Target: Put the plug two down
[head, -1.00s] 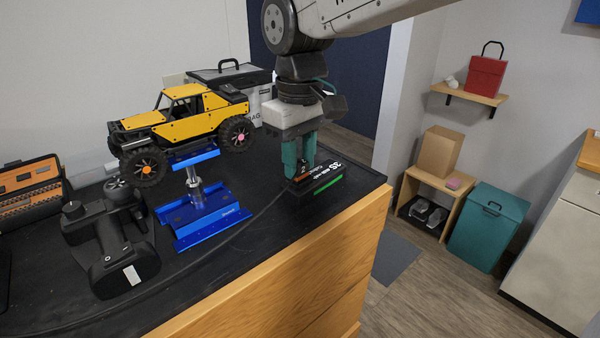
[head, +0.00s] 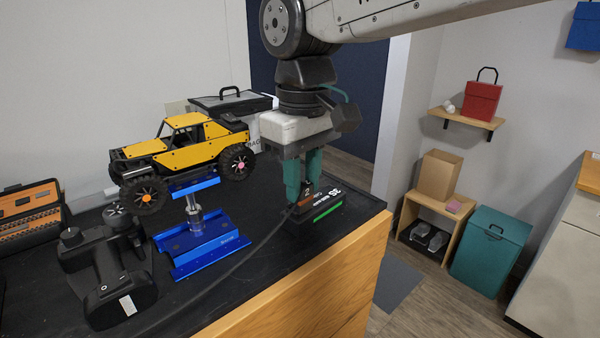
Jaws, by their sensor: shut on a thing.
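My gripper (head: 304,192) points down at the right of the black bench top, with teal fingers shut on a small dark plug with some orange on it (head: 305,198). The fingers cover most of the plug. A black battery pack marked 3S (head: 322,208), with a green stripe, lies right beside and below the fingertips. I cannot tell whether the plug touches the pack or the bench. A dark cable (head: 262,243) curves across the bench from near the fingertips toward the front left.
A yellow crawler truck (head: 185,152) sits on a blue stand (head: 200,245) to the left. A black radio controller (head: 105,280) is at front left, an orange-and-black case (head: 28,212) behind it. A lidded grey box (head: 232,101) is at the back. Bare bench lies in front.

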